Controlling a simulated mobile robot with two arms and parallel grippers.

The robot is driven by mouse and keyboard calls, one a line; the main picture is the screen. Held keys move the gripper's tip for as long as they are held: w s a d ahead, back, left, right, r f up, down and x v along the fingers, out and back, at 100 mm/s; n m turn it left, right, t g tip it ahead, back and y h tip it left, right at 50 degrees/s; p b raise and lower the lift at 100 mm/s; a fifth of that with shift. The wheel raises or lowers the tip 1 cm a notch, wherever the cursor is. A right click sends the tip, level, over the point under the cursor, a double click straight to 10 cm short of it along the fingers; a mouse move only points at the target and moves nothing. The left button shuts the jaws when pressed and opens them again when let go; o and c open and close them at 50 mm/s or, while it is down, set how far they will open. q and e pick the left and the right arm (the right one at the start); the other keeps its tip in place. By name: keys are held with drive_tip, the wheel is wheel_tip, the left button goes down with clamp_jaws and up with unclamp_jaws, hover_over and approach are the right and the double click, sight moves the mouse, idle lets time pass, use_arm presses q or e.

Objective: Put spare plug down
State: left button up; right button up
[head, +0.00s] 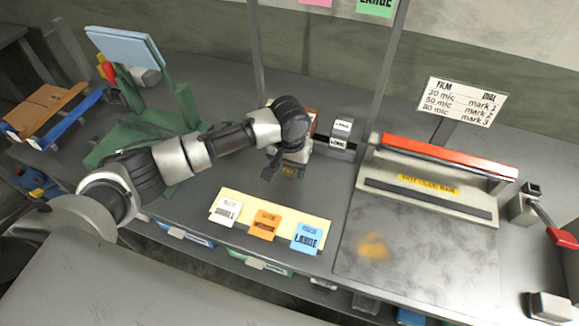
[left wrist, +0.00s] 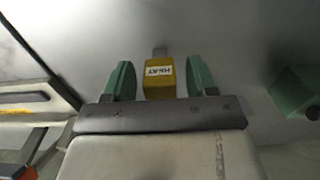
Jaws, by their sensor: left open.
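My left gripper (head: 285,169) is low over the grey bench, in front of the small labelled blocks. In the left wrist view its two green fingers (left wrist: 160,85) stand apart. A yellow block marked HEAT (left wrist: 160,78), apparently the plug, is between them, with a narrow gap on each side. A grey stub shows at its far end. In the head view the gripper hides most of this block, and only a small yellow-lettered patch shows. I cannot tell whether it rests on the bench. My right gripper is not in view.
A cream strip with white, orange and blue cards (head: 307,238) lies at the bench's front. A sealer with a red bar (head: 450,157) stands right, behind a stained grey plate (head: 415,245). A green stand (head: 175,100) is left. Grey posts rise behind the gripper.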

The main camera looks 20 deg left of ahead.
use_arm(q)
wheel_tip(320, 180, up, 12)
drive_tip(key=b, duration=0.1)
drive_tip(key=shift+b, duration=0.4)
drive_tip(key=shift+f, duration=0.15)
